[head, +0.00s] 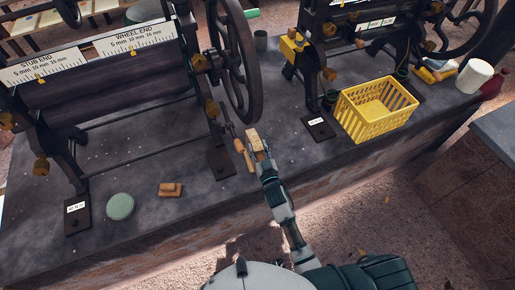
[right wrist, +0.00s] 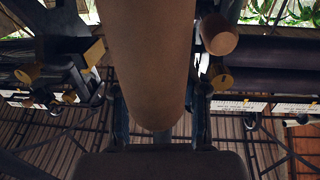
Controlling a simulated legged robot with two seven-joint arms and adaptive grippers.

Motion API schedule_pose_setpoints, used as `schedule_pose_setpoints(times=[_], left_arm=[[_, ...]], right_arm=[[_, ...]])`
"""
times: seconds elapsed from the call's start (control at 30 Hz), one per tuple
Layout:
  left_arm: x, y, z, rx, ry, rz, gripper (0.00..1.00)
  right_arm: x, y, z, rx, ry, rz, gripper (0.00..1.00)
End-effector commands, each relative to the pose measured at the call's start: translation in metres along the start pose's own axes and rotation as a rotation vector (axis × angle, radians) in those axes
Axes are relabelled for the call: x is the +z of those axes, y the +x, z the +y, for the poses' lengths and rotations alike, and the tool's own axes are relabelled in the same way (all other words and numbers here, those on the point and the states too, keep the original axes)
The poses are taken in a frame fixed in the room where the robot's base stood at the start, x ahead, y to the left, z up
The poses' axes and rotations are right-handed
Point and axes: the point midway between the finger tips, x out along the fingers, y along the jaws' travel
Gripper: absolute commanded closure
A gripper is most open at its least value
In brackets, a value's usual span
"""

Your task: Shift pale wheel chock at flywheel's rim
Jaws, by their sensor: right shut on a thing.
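The flywheel (head: 251,62) stands upright at the right end of the left roller machine. My right gripper (head: 256,145) is near the bench's front edge, just below and right of the flywheel's rim. It is shut on a pale tan block, the wheel chock (head: 256,139). In the right wrist view a large shaded brown piece (right wrist: 150,60) fills the space between the dark fingers; its far end is hidden. A small orange-brown handle (head: 239,146) is just left of the gripper. My left gripper is not in view.
An orange-brown block (head: 171,189) and a round pale green lid (head: 120,206) lie on the bench (head: 150,220) at the left. A yellow basket (head: 376,112) stands right of the gripper. The bench between the block and the machine's right foot is clear.

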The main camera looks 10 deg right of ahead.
Motion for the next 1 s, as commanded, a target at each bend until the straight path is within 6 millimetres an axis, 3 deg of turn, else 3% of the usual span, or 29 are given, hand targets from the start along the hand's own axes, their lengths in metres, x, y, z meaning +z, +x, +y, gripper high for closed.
schedule_pose_setpoints(times=[0.13, 0.17, 0.27, 0.67, 0.77, 1.0], left_arm=[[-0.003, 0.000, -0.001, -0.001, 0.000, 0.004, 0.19], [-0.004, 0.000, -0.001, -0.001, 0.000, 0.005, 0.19], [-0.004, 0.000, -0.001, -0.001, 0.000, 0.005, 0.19], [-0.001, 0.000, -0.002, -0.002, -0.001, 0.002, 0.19], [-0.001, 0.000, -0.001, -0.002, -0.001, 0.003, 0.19], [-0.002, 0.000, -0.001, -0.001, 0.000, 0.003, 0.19]], right_arm=[[-0.001, 0.000, 0.000, 0.000, -0.001, 0.002, 1.00], [-0.001, 0.000, 0.000, 0.000, -0.001, 0.002, 0.54], [-0.001, 0.000, 0.000, 0.000, -0.001, 0.001, 0.29], [0.001, -0.005, 0.000, 0.000, 0.000, -0.001, 0.28], [0.002, -0.018, 0.000, 0.000, 0.000, -0.002, 0.28], [0.002, -0.069, 0.000, 0.001, 0.001, -0.003, 0.28]])
